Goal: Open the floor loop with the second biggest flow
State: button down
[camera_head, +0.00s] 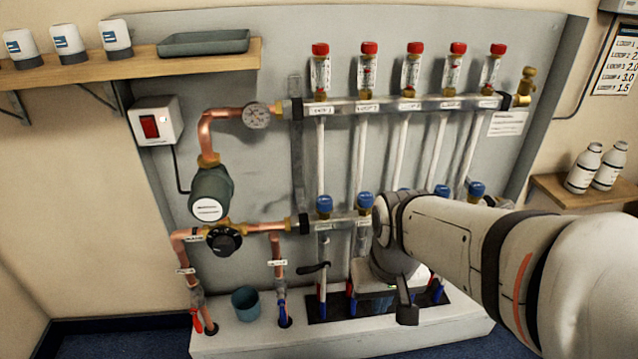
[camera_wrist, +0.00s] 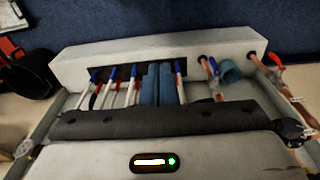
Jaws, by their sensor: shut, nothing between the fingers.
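The manifold's upper bar (camera_head: 405,106) carries several flow meters with red caps, such as the leftmost one (camera_head: 320,70). The lower bar (camera_head: 340,228) carries blue-capped valves: the leftmost (camera_head: 323,204), the second (camera_head: 365,201) and the rightmost (camera_head: 476,188); my arm partly covers the others. A wall chart (camera_head: 615,65) lists loop values; loop 3 reads 2.0, loop 4 3.0, loop 5 1.5, and the top rows are cut off. My gripper (camera_head: 406,305) is low in front of the manifold. Its blue-grey fingers are together and empty in the wrist view (camera_wrist: 158,72).
Pipes with red and blue handles rise from the white plinth (camera_head: 250,340). A black lever (camera_head: 313,268) sits by the leftmost loop. A pump (camera_head: 210,190) and a small teal cup (camera_head: 245,302) are at left. A shelf (camera_head: 180,60) holds white containers and a tray.

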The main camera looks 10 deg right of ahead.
jog(key=shift+a, duration=0.25)
jog(key=w+a+f+m+t+h+p, duration=0.1)
jog(key=w+f+h, duration=0.15)
jog(key=w, duration=0.35)
jog(key=w+a+f+h+p, duration=0.1)
jog(key=w+a+f, duration=0.1)
jog(key=w+f, duration=0.35)
jog(key=w+a+f+m+t+h, duration=0.1)
jog(key=w+f, duration=0.1)
jog(key=w, duration=0.6)
jog(key=b+x, duration=0.3)
jog(key=x, duration=0.6)
jog(key=shift+f+b, duration=0.2)
jog(key=shift+b, duration=0.1)
